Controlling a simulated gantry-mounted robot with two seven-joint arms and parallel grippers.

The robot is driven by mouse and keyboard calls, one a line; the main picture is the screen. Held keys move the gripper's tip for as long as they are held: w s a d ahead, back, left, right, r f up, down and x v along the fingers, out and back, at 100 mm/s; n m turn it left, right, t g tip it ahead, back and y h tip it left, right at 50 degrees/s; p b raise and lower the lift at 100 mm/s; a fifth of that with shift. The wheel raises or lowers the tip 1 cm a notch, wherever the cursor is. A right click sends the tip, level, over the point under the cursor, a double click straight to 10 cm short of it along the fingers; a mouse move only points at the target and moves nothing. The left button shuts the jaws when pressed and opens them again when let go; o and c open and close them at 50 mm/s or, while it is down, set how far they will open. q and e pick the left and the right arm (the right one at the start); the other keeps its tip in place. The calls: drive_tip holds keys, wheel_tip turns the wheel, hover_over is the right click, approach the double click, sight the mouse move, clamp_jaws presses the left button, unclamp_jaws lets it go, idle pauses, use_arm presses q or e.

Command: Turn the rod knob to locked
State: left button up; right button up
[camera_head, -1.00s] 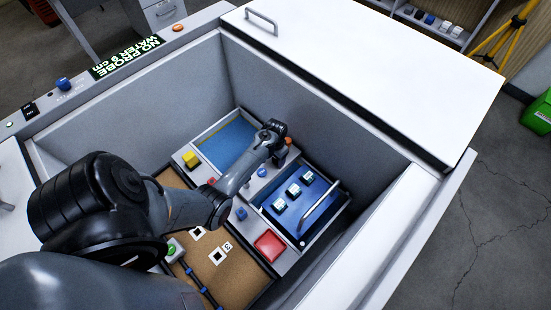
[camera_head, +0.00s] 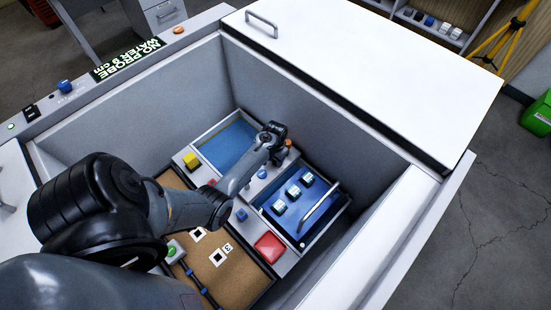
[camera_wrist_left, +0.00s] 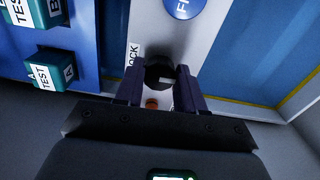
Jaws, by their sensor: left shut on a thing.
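The rod knob (camera_wrist_left: 158,72) is black with a pale mark on its side. In the left wrist view it sits between the fingers of my left gripper (camera_wrist_left: 159,80), which are shut on it. Part of a white label ending in "OCK" (camera_wrist_left: 134,55) shows beside it; the start of the word is cut off. In the head view my left gripper (camera_head: 279,154) reaches down to the strip between two blue bays, and my wrist hides the knob there. My right gripper is in neither view.
A blue tray with white-topped blocks (camera_head: 293,191) and a metal handle (camera_head: 319,208) lies right of the gripper. An empty blue bay (camera_head: 226,143) lies left. A blue button (camera_head: 262,173), red block (camera_head: 270,246) and yellow block (camera_head: 191,160) are nearby. High grey walls (camera_head: 330,125) enclose the pit.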

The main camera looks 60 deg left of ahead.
use_arm(q)
drive_tip(key=n+p, duration=0.3)
drive_tip(key=shift+d+r+n, duration=0.1)
drive_tip(key=shift+r+n, duration=0.15)
drive_tip(key=shift+n, duration=0.05)
drive_tip(key=n+p, duration=0.2)
drive_tip(key=n, duration=0.1)
drive_tip(key=shift+w+f+n, duration=0.1)
drive_tip(key=shift+f+n, duration=0.05)
drive_tip(key=shift+n, duration=0.25)
drive_tip(key=n+p, duration=0.1)
drive_tip(key=n, duration=0.3)
drive_tip(key=shift+w, duration=0.1)
drive_tip(key=n, duration=0.3)
drive_tip(key=shift+f+n, duration=0.1)
drive_tip(key=shift+n, duration=1.4)
drive_tip(key=o, duration=1)
drive_tip(key=shift+o, duration=0.2)
